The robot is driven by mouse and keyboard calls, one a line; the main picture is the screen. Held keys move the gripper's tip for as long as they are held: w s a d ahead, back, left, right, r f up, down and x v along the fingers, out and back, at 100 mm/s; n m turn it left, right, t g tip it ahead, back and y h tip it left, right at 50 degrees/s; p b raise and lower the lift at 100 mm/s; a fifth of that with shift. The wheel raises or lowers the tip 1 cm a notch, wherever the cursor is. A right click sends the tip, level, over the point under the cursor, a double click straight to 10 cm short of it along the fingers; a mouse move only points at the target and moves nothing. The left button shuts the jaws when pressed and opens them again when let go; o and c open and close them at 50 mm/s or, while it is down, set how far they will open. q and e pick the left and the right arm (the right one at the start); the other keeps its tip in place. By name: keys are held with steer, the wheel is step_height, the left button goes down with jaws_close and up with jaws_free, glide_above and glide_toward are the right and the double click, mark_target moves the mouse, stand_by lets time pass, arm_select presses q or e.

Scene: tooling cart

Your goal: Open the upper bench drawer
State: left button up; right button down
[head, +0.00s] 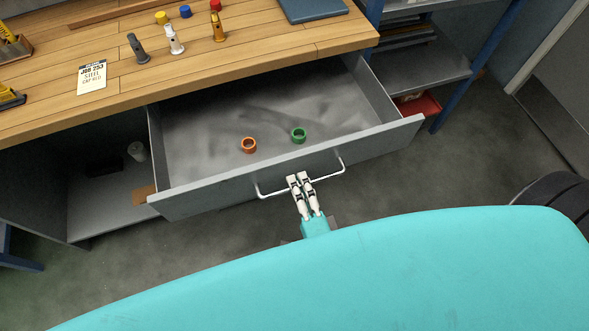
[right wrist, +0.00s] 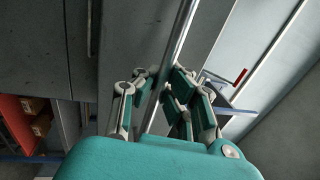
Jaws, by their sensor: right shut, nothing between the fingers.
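The upper bench drawer (head: 270,186) is grey and stands pulled out from under the wooden bench top, with its inside showing. An orange ring (head: 249,145) and a green ring (head: 299,135) lie on its floor. Its pale bar handle (head: 330,173) is on the front face. My right gripper (head: 300,179) is at the middle of the handle, with its fingers shut. In the right wrist view the handle bar (right wrist: 183,30) runs down to the fingers (right wrist: 160,84); I cannot tell whether they touch it. My left gripper is not in view.
The bench top (head: 50,105) carries small bottle-like items, a card (head: 92,78) and a blue folder (head: 312,9). An open compartment (head: 100,200) lies below left. A shelf rack (head: 425,75) with a red bin (head: 418,106) stands at right. A dark tyre-like object (head: 555,192) is at far right.

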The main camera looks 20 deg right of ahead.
steer(key=shift+s+f, duration=0.1)
steer(key=shift+s, duration=0.05)
steer(key=c, duration=1.4)
jaws_free()
steer(key=shift+s, duration=0.1)
steer(key=s, duration=0.4)
steer(key=s+f, duration=0.1)
steer(key=s, duration=0.2)
steer(key=s+f, duration=0.1)
steer(key=s, duration=0.3)
steer(key=shift+s, duration=0.3)
steer(key=shift+f, duration=0.1)
